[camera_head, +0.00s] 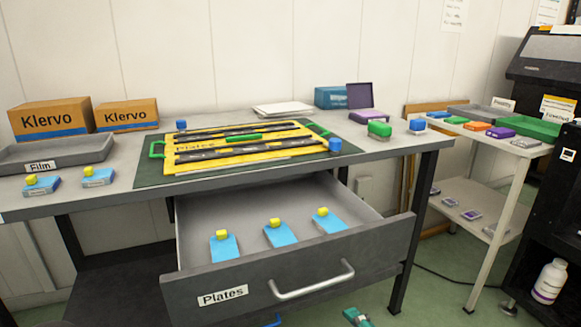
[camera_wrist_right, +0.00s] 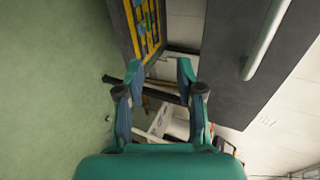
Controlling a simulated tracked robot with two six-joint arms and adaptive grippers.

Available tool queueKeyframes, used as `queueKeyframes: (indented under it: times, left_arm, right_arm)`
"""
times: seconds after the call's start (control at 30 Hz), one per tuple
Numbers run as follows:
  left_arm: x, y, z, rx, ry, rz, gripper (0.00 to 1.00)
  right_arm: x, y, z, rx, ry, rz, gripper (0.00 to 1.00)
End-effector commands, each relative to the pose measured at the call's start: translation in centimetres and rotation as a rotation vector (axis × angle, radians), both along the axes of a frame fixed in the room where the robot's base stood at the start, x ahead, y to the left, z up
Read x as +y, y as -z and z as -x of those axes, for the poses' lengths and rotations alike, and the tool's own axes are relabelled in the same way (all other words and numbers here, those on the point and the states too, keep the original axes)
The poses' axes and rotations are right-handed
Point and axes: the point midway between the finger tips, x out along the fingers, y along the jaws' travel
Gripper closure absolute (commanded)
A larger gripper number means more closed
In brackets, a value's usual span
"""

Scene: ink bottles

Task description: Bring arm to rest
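My right gripper (camera_wrist_right: 160,70) is open and empty in the right wrist view, beside the grey drawer front and its handle. In the head view a teal part of an arm of mine shows at the bottom edge, below the drawer. A small blue piece also shows there, too cut off to tell. My left gripper is not clearly in view. The drawer (camera_head: 387,246) labelled Plates is pulled open.
The drawer handle (camera_head: 314,281) juts forward. The table bears a green mat (camera_head: 150,175) with yellow-and-black frames, a Film tray (camera_head: 60,153), Klervo boxes (camera_head: 50,118), and green (camera_head: 379,129) and blue (camera_head: 417,126) items. A side table (camera_head: 512,180) stands right. Floor is free in front.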

Motion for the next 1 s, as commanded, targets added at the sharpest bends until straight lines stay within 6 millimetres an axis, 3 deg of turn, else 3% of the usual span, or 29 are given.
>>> queueKeyframes:
  times: [0.03,0.17,0.3,0.4,0.5,0.73,0.97,1.0]
  left_arm:
    - [0.0,0.0,0.0,0.0,0.0,0.0,0.6]
    - [0.0,0.0,0.0,0.0,0.0,0.0,0.6]
    - [0.0,0.0,0.0,0.0,0.0,0.0,0.6]
    - [0.0,0.0,0.0,0.0,0.0,0.0,0.6]
    - [0.0,0.0,0.0,0.0,0.0,0.0,0.6]
    - [0.0,0.0,0.0,0.0,0.0,0.0,0.6]
    - [0.0,0.0,0.0,0.0,0.0,0.0,0.6]
    - [0.0,-2.1,0.0,0.001,-0.001,0.0,0.6]
  right_arm:
    - [-0.8,4.0,-0.4,0.091,0.016,0.027,0.63]
    - [-2.5,13.8,0.1,0.309,0.01,0.105,0.63]
    - [-3.4,23.4,3.3,0.52,-0.096,0.21,0.63]
    - [-3.5,28.4,6.1,0.628,-0.205,0.269,0.63]
    - [-3.2,32.2,9.0,0.702,-0.331,0.316,0.63]
    - [-1.1,37.7,15.2,0.746,-0.723,0.429,0.63]
    - [-0.2,37.6,15.7,0.559,-1.072,0.619,0.63]
    - [-0.3,35.5,15.7,0.563,-1.064,0.616,0.63]
